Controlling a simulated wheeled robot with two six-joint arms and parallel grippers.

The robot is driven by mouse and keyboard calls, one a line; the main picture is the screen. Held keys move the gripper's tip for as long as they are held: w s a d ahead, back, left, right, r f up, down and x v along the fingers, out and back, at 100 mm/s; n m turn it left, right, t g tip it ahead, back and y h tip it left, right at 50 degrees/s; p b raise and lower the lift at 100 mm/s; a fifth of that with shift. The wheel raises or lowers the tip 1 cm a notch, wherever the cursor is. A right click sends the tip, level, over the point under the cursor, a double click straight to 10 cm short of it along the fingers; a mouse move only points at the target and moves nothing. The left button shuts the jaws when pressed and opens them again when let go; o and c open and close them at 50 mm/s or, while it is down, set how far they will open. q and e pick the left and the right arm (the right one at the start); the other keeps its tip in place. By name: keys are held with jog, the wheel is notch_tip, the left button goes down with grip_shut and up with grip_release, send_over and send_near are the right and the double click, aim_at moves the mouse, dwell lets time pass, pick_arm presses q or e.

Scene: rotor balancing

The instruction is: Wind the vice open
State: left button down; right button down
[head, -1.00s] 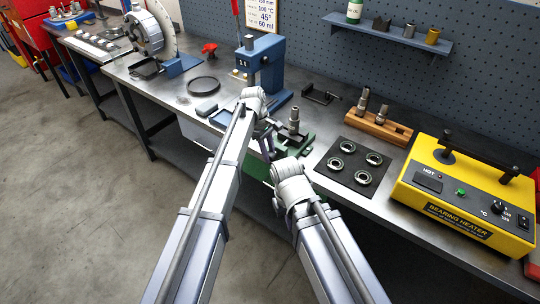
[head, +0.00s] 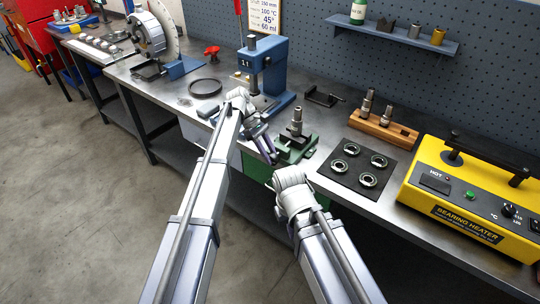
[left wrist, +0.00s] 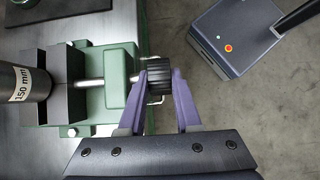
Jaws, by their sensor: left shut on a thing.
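The green vice (head: 290,152) stands at the bench's front edge, and it also shows in the left wrist view (left wrist: 120,62). A metal shaft (head: 296,124) stands upright at its dark jaws (left wrist: 66,85); in the left wrist view the shaft (left wrist: 18,82) bears a "150 mm" label. I cannot tell how tightly the jaws hold it. A screw rod runs from the jaws to a black ribbed knob (left wrist: 156,82). My left gripper (head: 272,153) is shut on this knob, with one purple finger on each side (left wrist: 161,76). My right arm's gripper does not show.
A blue press (head: 265,70) stands behind the vice. A dark mat (head: 347,178) with several bearing rings lies to the right, beside a yellow bearing heater (head: 465,200). A wooden block (head: 372,130) holds metal parts. The floor in front is clear.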

pick_arm(q)
jog(key=c, duration=0.9)
grip_release()
jog(key=shift+r, duration=0.1)
jog(key=p+v, duration=0.6)
jog(key=v, duration=0.1)
jog(key=shift+w+a+r, duration=0.1)
jog(key=shift+a+r, duration=0.15)
jog(key=shift+o, duration=0.3)
